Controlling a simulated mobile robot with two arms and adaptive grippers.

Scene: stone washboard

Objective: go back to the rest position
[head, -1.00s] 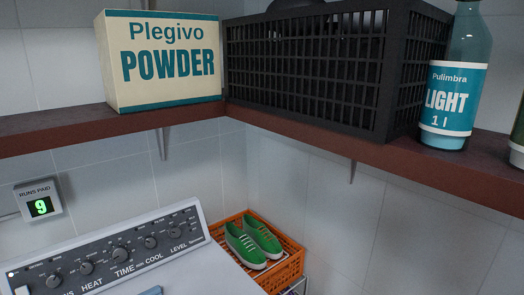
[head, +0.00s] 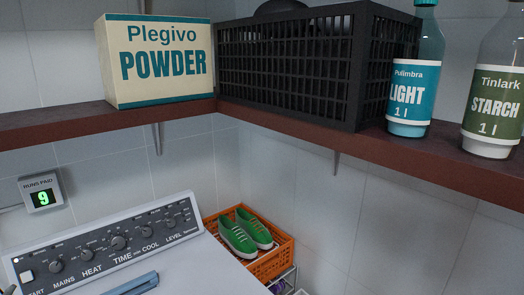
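Neither of my grippers shows clearly in the head view. A small dark sliver at the lower left corner is too cut off to tell what it is. The washing machine (head: 120,242), with its row of dials, stands at the lower left. A blue bar-shaped thing (head: 133,284) lies on its top, cut by the bottom edge.
A brown shelf (head: 300,127) holds a powder box (head: 160,62), a black crate (head: 290,65), a light bottle (head: 408,95) and a starch bottle (head: 493,108). An orange crate (head: 270,264) with green shoes (head: 238,238) stands beside the machine. A counter (head: 41,194) reads 9.

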